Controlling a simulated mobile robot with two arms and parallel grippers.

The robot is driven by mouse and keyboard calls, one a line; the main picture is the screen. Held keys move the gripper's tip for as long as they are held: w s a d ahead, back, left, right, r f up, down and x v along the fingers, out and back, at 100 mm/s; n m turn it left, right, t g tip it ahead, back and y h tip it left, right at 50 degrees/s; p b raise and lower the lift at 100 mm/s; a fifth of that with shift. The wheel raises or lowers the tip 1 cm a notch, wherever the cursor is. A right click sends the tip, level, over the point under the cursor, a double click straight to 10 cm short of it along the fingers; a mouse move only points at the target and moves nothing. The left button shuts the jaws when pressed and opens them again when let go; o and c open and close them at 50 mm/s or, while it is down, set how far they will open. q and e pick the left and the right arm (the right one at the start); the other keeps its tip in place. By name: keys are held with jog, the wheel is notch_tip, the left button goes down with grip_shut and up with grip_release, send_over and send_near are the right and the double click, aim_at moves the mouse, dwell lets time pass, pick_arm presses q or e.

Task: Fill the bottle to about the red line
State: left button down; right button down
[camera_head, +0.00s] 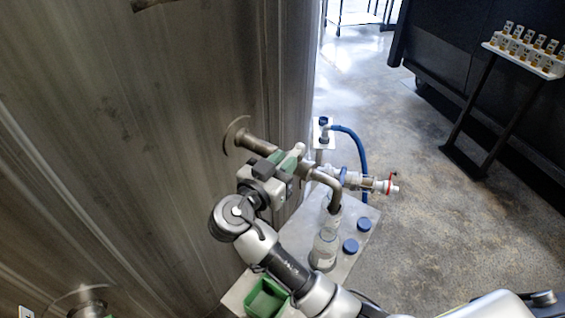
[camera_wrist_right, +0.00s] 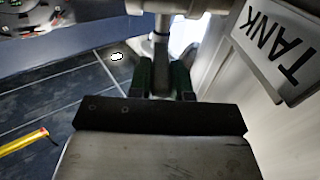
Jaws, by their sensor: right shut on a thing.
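A clear bottle (camera_head: 325,248) stands upright on the small grey table (camera_head: 352,262), under the bent metal spout (camera_head: 334,191) of the tank tap. A bluish band shows on it; I cannot make out the red line or a liquid level. My right gripper (camera_head: 297,155) is at the tap, beside the tank wall, with its green fingers closed on the tap's handle. In the right wrist view the fingers (camera_wrist_right: 162,76) close around a grey metal rod, the tap handle (camera_wrist_right: 160,48), whose far end is partly hidden. My left gripper is not in view.
Two blue caps (camera_head: 364,224) lie right of the bottle. A green bin (camera_head: 266,298) sits at the table's near left. The large tank (camera_head: 150,130) blocks the left. A rack of small bottles (camera_head: 525,52) stands far right.

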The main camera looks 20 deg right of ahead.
jog(key=shift+s+d+n+t+y+b, duration=0.4)
jog(key=shift+n+t+y, duration=0.5)
jog(key=shift+y, duration=0.3)
jog(key=shift+s+d+n+t+y+b, duration=0.25)
jog(key=shift+d+n+t+y+b, duration=0.25)
jog(key=shift+n+t+y, duration=0.5)
jog(key=shift+s+d+n+t+y+b, duration=0.4)
jog(key=shift+n+t+y, duration=0.3)
jog(key=shift+n+y, duration=0.5)
jog(key=shift+r, duration=0.1)
jog(key=c, duration=1)
grip_release()
jog(key=shift+w, duration=0.1)
jog(key=shift+c, duration=0.2)
